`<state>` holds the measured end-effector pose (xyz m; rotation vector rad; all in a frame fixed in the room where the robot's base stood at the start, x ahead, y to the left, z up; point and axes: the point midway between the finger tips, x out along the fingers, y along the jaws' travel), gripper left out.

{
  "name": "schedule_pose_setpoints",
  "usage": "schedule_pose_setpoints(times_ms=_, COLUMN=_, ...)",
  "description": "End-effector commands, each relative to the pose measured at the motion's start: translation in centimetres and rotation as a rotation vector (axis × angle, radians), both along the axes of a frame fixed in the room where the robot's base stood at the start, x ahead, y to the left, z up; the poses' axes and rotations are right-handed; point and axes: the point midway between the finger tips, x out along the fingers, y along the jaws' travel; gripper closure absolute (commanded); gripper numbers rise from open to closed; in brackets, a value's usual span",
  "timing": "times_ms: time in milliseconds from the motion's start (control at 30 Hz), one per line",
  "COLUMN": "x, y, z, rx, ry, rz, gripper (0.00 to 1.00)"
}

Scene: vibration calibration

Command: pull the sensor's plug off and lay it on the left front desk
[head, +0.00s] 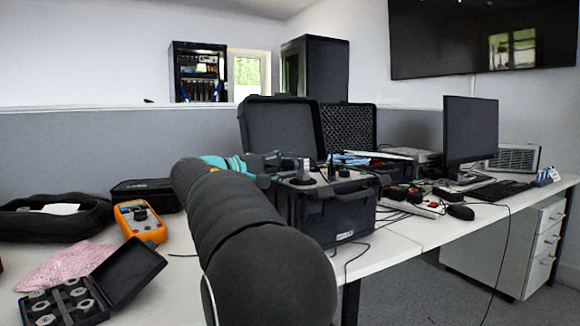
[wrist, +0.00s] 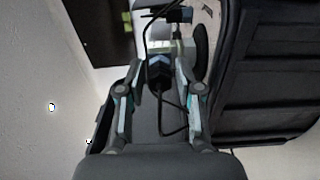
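The plug (wrist: 159,74) is a dark piece with a thin black cable, between the fingertips of my gripper (wrist: 159,66) in the wrist view. The fingers stand partly apart on either side of it; whether both touch it is unclear. The sensor seems to be the small grey block (head: 303,171) on top of the black case (head: 335,212) in the head view. My gripper (head: 283,167) reaches it from the left, and the plug is hidden there. The left front desk (head: 181,280) is white and partly covered by my arm.
On the left desk are an orange meter (head: 139,221), a pink bag (head: 62,266), an open black box of round parts (head: 68,300) and a soft black case (head: 50,218). A monitor (head: 470,130) and cables are to the right. Bare desk shows near the meter.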

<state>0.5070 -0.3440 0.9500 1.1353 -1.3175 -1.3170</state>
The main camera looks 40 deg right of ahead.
Motion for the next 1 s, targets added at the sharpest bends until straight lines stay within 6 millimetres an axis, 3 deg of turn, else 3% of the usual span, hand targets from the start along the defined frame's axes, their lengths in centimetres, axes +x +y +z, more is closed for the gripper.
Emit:
schedule_pose_setpoints(times_ms=33, x=0.0, y=0.01, z=0.0, rx=0.0, ry=0.0, rz=0.0, gripper=0.85)
schedule_pose_setpoints(times_ms=100, x=0.0, y=0.01, z=0.0, rx=0.0, ry=0.0, rz=0.0, gripper=1.0)
schedule_pose_setpoints(times_ms=1000, x=0.01, y=0.0, z=0.08, rx=0.013, ry=0.086, rz=0.0, gripper=1.0)
